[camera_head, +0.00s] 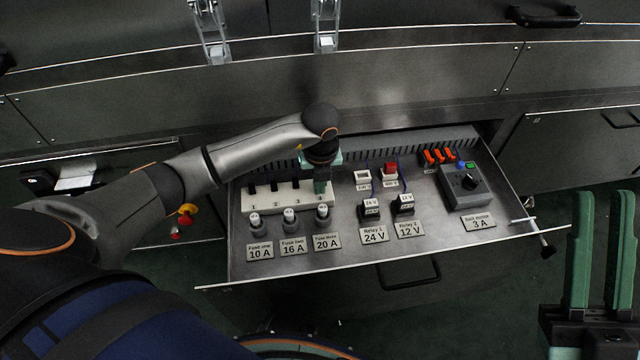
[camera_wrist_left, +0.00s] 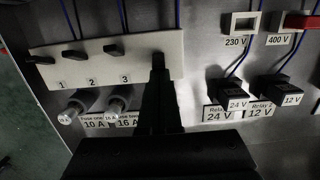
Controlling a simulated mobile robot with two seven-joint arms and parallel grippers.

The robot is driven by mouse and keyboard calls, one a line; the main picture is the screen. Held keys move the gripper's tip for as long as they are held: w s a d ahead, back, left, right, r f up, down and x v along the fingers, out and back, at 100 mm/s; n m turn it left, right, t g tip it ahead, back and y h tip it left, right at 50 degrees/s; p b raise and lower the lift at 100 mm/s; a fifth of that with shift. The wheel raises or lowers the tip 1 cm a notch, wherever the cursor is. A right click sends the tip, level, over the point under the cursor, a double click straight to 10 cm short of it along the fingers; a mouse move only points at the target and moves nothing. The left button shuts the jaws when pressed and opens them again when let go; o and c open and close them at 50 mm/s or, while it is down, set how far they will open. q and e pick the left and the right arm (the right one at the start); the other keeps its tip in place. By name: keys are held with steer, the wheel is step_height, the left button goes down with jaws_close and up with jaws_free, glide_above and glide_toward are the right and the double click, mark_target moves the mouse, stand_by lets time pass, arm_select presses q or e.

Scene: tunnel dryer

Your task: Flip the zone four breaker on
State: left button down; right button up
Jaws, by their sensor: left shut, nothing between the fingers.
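The white breaker block (camera_head: 290,197) sits in the open drawer with a row of black levers. In the left wrist view, the block (camera_wrist_left: 110,62) shows the numbers 1, 2 and 3, with the levers of breaker one (camera_wrist_left: 42,60), two (camera_wrist_left: 73,54) and three (camera_wrist_left: 113,50) all pointing the same way. My left gripper (camera_head: 320,190) is shut and empty, pointing down at the block's right end. Its fingers (camera_wrist_left: 158,62) cover breaker four and its number, so that lever's position and any contact cannot be told. My right gripper (camera_head: 604,202) is open and empty at the lower right.
Bare drawer floor lies at the front right.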

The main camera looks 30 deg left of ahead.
arm_select(q)
steer(key=shift+r, duration=0.1)
arm_select(e)
steer(key=shift+r, duration=0.1)
